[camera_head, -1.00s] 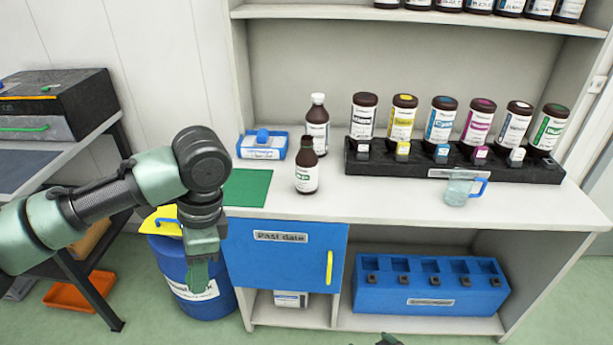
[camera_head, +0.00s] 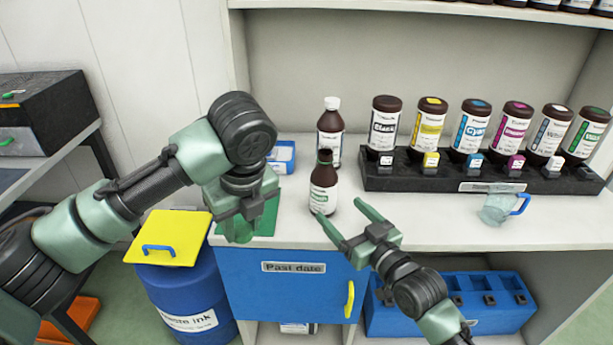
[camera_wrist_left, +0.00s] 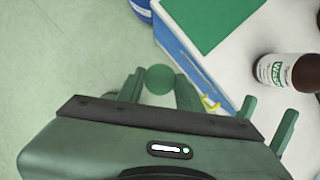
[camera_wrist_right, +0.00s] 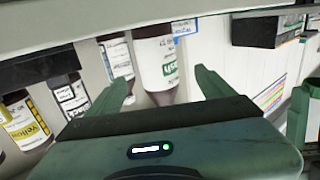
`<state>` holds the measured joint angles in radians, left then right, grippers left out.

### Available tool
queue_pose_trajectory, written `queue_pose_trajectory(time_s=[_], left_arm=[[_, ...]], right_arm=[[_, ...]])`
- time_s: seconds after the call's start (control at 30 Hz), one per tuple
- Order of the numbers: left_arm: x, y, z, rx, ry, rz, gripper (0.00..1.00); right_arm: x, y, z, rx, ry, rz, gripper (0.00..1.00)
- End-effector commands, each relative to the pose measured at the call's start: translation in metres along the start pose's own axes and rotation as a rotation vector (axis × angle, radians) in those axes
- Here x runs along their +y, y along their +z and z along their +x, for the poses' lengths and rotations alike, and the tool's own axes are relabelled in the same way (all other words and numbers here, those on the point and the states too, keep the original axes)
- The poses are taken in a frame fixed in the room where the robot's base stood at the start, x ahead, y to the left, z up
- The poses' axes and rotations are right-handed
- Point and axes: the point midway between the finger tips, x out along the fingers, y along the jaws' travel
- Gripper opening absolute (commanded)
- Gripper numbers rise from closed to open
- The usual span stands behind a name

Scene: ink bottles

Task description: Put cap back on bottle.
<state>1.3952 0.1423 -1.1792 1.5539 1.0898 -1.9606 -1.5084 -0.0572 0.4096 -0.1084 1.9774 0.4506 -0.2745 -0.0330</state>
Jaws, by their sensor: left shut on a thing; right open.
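A brown bottle (camera_head: 323,190) with a white and green label stands upright on the counter, its neck narrow and seemingly uncapped. It shows at the right of the left wrist view (camera_wrist_left: 275,70) and between the fingers in the right wrist view (camera_wrist_right: 157,60). My left gripper (camera_head: 240,236) is shut on a round green cap (camera_wrist_left: 160,79), held left of the bottle near the counter's front edge; the head view hides the cap. My right gripper (camera_head: 339,209) is open, its fingers pointing at the bottle from the front, apparently not gripping it.
A white-capped bottle (camera_head: 330,130) stands just behind. A black rack (camera_head: 420,180) of inverted ink bottles and a clear jug (camera_head: 495,208) are to the right. A green mat (camera_head: 268,215) and blue tray (camera_head: 283,155) are to the left. A blue bin (camera_head: 185,285) stands below.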

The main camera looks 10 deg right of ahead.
Motion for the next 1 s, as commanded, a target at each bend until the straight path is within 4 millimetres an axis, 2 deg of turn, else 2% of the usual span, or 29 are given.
queue_pose_trajectory(time_s=[0.47,0.8,1.0], left_arm=[[-0.001,-0.001,-0.001,0.000,-0.002,0.005,0.00],[-0.001,0.000,-0.001,0.000,-0.002,0.004,0.00],[-0.001,0.000,-0.001,0.000,-0.002,0.004,0.00]], right_arm=[[0.000,-0.001,0.004,0.002,0.000,0.000,0.83],[0.000,-0.001,0.058,0.002,0.000,0.000,0.83],[0.000,0.000,0.068,0.000,0.000,0.000,0.83]])
